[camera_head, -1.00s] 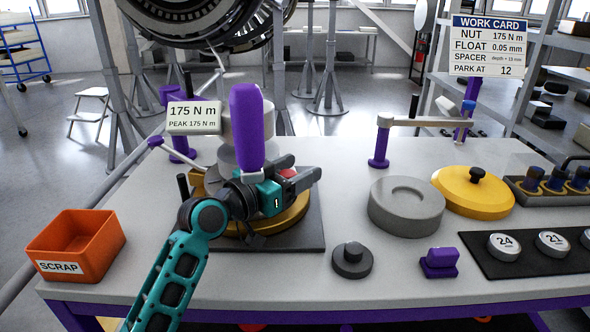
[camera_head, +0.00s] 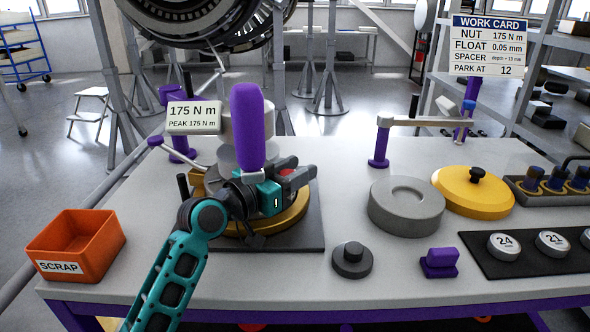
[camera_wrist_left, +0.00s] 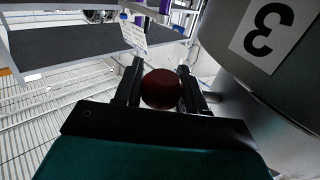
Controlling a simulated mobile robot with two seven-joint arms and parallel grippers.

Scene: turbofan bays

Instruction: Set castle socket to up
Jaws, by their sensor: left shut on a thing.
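My left gripper (camera_head: 294,174) is at the right side of the round fixture and is shut on a red knob (camera_head: 287,174). In the left wrist view the round dark red knob (camera_wrist_left: 161,89) sits between its two fingers. A grey stacked cylinder (camera_head: 234,157) stands over the fixture's yellow ring (camera_head: 290,219); it may be the castle socket, but my arm and an upright purple handle (camera_head: 247,125) hide much of it. In the left wrist view a grey cylinder face marked 3 (camera_wrist_left: 266,36) is close at the right. My right gripper is not in view.
A display (camera_head: 194,117) reads 175 N m, peak 175 N m. An orange scrap bin (camera_head: 78,240) stands at left. A grey ring block (camera_head: 405,212), yellow lid (camera_head: 465,195), dark knobbed disc (camera_head: 352,262) and purple block (camera_head: 440,263) stand at right. The front table strip is mostly clear.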

